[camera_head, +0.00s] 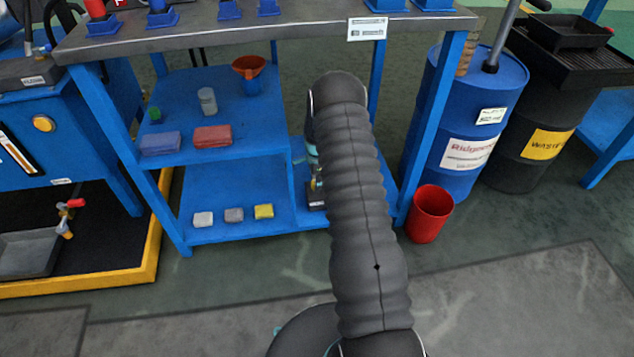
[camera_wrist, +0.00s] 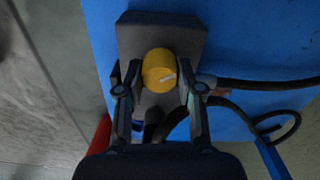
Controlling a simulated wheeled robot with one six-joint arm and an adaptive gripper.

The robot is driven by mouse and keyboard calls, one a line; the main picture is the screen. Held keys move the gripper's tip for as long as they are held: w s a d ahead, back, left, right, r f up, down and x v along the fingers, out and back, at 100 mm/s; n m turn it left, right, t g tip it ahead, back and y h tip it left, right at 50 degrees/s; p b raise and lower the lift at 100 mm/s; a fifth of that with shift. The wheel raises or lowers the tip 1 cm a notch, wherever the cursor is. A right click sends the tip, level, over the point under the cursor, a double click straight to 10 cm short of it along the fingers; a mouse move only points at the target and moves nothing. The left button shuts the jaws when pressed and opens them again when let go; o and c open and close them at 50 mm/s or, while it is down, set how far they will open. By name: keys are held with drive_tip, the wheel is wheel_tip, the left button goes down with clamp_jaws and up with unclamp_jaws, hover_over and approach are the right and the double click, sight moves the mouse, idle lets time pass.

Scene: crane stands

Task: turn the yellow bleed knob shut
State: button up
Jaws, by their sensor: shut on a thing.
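The yellow bleed knob (camera_wrist: 158,66) shows in the wrist view as a round cap with a white mark pointing to the right. It sits on a dark grey block (camera_wrist: 137,32) on a blue surface. My gripper (camera_wrist: 159,82) has one finger on each side of the knob and is shut on it. In the head view my dark ribbed arm hides the knob; a small dark base (camera_head: 317,199) shows beside the arm on the lower blue shelf.
Black hoses (camera_wrist: 260,84) run right from the block. In the head view, a red bin (camera_head: 430,214) and a blue drum (camera_head: 462,120) stand right of the blue bench. Sponges (camera_head: 234,215) lie on its lower shelf. The floor in front is clear.

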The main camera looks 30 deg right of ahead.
drive_tip(key=n+b, duration=0.1)
drive_tip(key=n, duration=0.2)
drive_tip(key=shift+f+b, duration=0.15)
drive_tip(key=shift+b, duration=0.25)
drive_tip(key=n+b, duration=0.1)
drive_tip(key=n, duration=0.3)
drive_tip(key=shift+n+b, duration=0.3)
drive_tip(key=shift+n, duration=0.1)
drive_tip(key=n+b, duration=0.1)
drive_tip(key=n, duration=0.2)
drive_tip(key=shift+w+n, duration=0.1)
drive_tip(key=shift+n, duration=0.2)
drive_tip(key=n, duration=0.3)
drive_tip(key=shift+n+b, duration=0.3)
drive_tip(key=shift+b, duration=0.05)
drive_tip(key=n+b, duration=0.1)
drive_tip(key=n, duration=0.6)
drive_tip(key=shift+a, duration=0.15)
drive_tip(key=n, duration=0.3)
drive_tip(key=shift+n, duration=0.4)
drive_tip(key=shift+a+n, duration=0.1)
drive_tip(key=shift+n, duration=1.6)
